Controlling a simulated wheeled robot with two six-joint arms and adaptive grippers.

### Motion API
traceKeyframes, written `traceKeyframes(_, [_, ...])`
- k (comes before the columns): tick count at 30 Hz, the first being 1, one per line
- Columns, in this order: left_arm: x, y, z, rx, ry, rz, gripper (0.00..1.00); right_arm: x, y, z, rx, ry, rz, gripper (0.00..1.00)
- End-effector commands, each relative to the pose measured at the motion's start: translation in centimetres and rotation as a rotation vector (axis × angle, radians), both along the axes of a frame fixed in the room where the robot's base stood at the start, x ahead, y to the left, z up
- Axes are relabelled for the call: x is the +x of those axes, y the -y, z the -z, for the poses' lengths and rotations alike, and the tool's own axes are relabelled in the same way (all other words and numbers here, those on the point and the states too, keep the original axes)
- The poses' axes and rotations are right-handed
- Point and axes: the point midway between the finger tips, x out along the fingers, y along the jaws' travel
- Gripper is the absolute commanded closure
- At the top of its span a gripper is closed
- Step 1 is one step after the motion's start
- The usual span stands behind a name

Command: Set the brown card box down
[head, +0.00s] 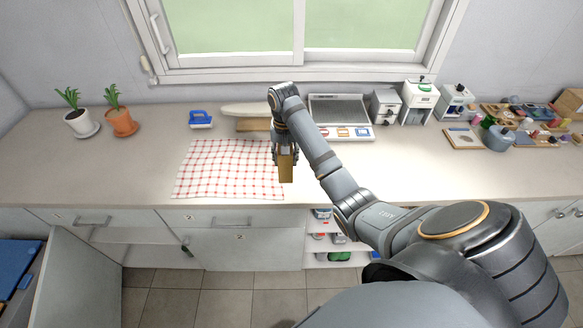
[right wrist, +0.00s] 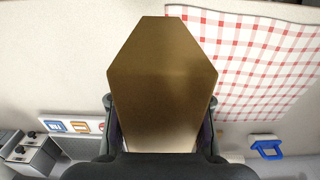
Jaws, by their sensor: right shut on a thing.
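The brown card box (right wrist: 162,75) fills the middle of the right wrist view, gripped between the two dark fingers of my right gripper (right wrist: 160,128). In the head view the box (head: 287,167) is a narrow brown shape below my right gripper (head: 286,150), at the right edge of the checked cloth and near the counter's front edge. I cannot tell whether its lower end touches the counter. My left gripper is not in view.
A red-and-white checked cloth (head: 228,170) lies on the counter (head: 420,168). Behind it are a blue item (head: 201,117), a grey-topped appliance (head: 340,110) and several small machines. Potted plants (head: 121,122) stand at left. Counter right of the box is clear.

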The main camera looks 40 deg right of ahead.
Motion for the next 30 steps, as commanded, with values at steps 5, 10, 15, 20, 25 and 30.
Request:
traceKeyframes(5, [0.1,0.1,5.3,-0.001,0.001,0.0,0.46,0.5,2.2,4.2,0.001,0.0,-0.001,0.89])
traceKeyframes(10, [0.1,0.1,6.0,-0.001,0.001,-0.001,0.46,0.7,3.3,4.7,0.003,-0.001,-0.002,0.89])
traceKeyframes(15, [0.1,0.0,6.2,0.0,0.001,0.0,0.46,0.7,3.6,5.0,0.002,-0.001,-0.002,0.89])
traceKeyframes(20, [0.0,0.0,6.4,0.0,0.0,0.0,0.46,0.8,4.1,7.0,0.005,-0.005,-0.002,0.89])
traceKeyframes(25, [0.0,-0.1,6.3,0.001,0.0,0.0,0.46,0.8,4.1,8.5,0.003,-0.001,-0.002,0.89])
traceKeyframes(30, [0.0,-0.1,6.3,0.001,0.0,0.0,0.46,0.8,4.1,8.6,0.003,-0.001,-0.002,0.89])
